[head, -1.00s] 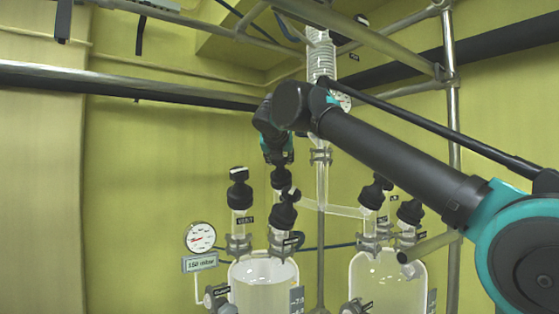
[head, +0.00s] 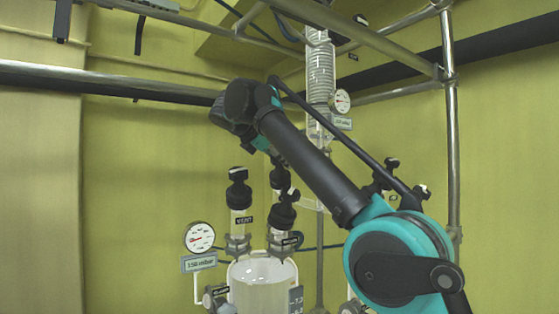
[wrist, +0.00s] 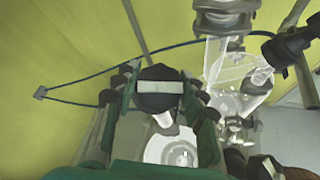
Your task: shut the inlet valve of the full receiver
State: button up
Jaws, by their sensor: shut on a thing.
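In the wrist view my gripper (wrist: 163,79) has its fingers on either side of a black valve knob (wrist: 158,100), shut on it. A pale bar lies level across the knob's top, and a clear stem runs down toward a glass vessel (wrist: 168,148). In the head view my gripper (head: 272,152) is partly hidden by my arm, at the rear valve (head: 280,180) above the left glass receiver (head: 262,294). That receiver has a pale surface near its top. Beside the rear valve are the vent valve (head: 238,190) and a front valve (head: 282,214).
A dial gauge (head: 199,237) with a 150 mbar display (head: 198,263) stands left of the receiver. A coiled glass condenser (head: 320,75) rises behind my arm. My arm hides most of the right receiver; its valve tops (head: 385,172) show. Steel rails cross above.

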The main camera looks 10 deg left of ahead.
jog(key=shift+m+g+h, duration=0.3)
jog(key=shift+m+g, duration=0.2)
jog(key=shift+m, duration=0.4)
jog(key=o, duration=1.2)
jog(key=shift+c, duration=0.2)
jog(key=shift+s+a+r, duration=0.15)
jog(key=shift+s+a, duration=0.05)
jog(key=shift+s, duration=0.15)
jog(key=s+a, duration=0.1)
jog(key=s, duration=0.2)
jog(key=s+a, duration=0.2)
jog(key=s, duration=0.2)
jog(key=s+a, duration=0.2)
jog(key=s, duration=0.2)
jog(key=shift+a+r, duration=0.1)
jog(key=shift+a, duration=0.15)
